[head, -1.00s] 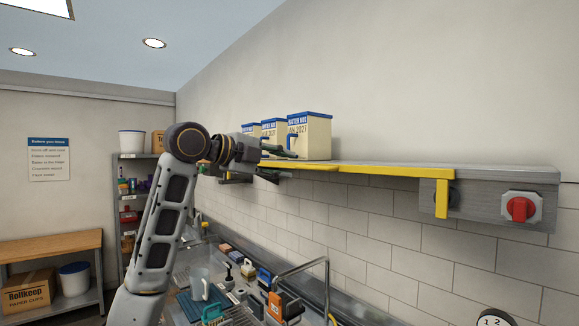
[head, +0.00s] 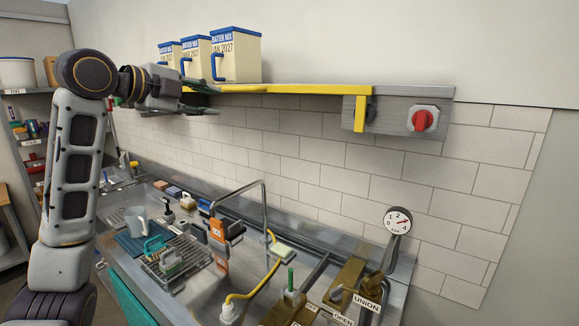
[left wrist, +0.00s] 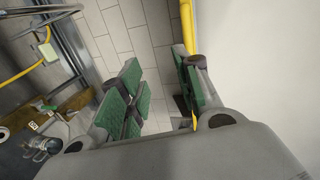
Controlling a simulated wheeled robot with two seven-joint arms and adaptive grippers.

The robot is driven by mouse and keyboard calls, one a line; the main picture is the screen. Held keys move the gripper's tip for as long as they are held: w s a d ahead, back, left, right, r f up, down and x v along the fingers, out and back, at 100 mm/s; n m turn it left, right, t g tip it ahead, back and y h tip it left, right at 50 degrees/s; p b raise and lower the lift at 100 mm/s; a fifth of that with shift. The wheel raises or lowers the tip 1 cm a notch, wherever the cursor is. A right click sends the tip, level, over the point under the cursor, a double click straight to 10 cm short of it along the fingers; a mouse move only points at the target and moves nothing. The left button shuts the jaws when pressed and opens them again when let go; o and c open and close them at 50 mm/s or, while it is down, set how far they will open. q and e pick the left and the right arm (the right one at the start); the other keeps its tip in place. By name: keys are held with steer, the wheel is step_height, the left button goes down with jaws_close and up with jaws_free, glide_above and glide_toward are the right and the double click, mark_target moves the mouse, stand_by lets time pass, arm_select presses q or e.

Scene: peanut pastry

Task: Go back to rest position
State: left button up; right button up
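My left gripper (head: 208,98) is in front of the left end of the wall shelf (head: 310,91), at about its height. Its fingers are apart. In the left wrist view the green finger pads (left wrist: 160,95) stand apart with only wall and shelf edge between them, so it is empty. Whether a finger touches the shelf I cannot tell. Batter mix tubs (head: 235,58) with blue lids and handles stand on the shelf just above and behind the gripper. My left arm is raised at the left of the head view. My right gripper is in neither current view.
A red knob (head: 423,120) sits at the shelf's right end. A gauge (head: 398,220) and labelled valves are at lower right. Shelving (head: 30,90) stands left.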

arm_select(q)
steer(key=s+d+f+n+g+y, duration=0.15)
steer(key=f+n, duration=0.35)
steer(key=f, duration=1.5)
steer(key=s+d+f+n+g+y, duration=0.1)
steer(key=s+f+n+g+y, duration=0.3)
steer(key=f, duration=1.6)
steer(key=s+a+f+n, duration=0.1)
steer(key=s+f+n, duration=0.6)
steer(key=f, duration=0.8)
steer(key=s+a+f+n+g+y, duration=0.1)
steer(key=s+f+n+g, duration=0.15)
steer(key=s+f, duration=0.45)
steer(key=s+a+f+n+g+y, duration=0.1)
steer(key=s+a+f+n+y, duration=0.15)
steer(key=s, duration=0.95)
step_height(320, 180, down, 33)
steer(key=s+g+h, duration=0.1)
steer(key=s, duration=0.2)
steer(key=s+a+f+g, duration=0.1)
steer(key=s+f, duration=0.9)
steer(key=s, duration=0.1)
steer(key=s+a+f, duration=0.2)
steer(key=s+f, duration=0.9)
steer(key=shift+a+f+g+b, duration=0.15)
steer(key=shift+a+g+b, duration=0.1)
steer(key=shift+g+b, duration=0.15)
